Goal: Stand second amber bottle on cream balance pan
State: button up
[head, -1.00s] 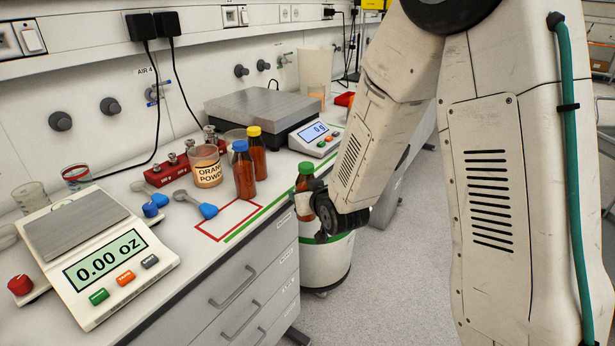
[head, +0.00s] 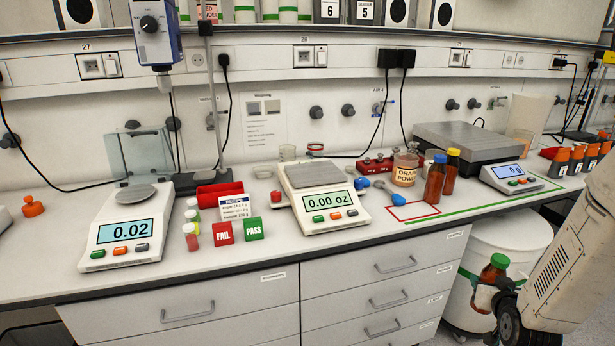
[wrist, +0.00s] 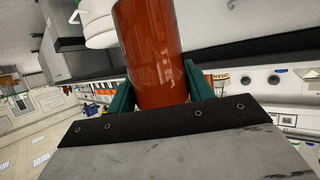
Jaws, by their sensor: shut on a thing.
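My gripper (head: 494,293) is at the lower right of the head view, in front of the bench edge. It is shut on an amber bottle with a green cap (head: 493,270), which stands about upright. In the wrist view the brown bottle body (wrist: 152,45) sits between the two green fingers. The cream balance (head: 329,213) is on the bench left of my gripper and reads 0.00 oz. Its square grey pan (head: 315,175) is empty. Two more amber bottles, one blue-capped (head: 434,183) and one yellow-capped (head: 451,170), stand on the bench.
A white balance (head: 125,235) reading 0.02 is at the left. FAIL (head: 223,232) and PASS (head: 253,228) blocks stand left of the cream balance. A white bin (head: 510,245) stands behind my gripper.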

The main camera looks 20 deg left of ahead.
aim_at(314, 171)
jog(key=u, duration=2.15)
jog(key=k, duration=0.8)
jog(key=z, duration=1.2)
jog(key=i, duration=0.45)
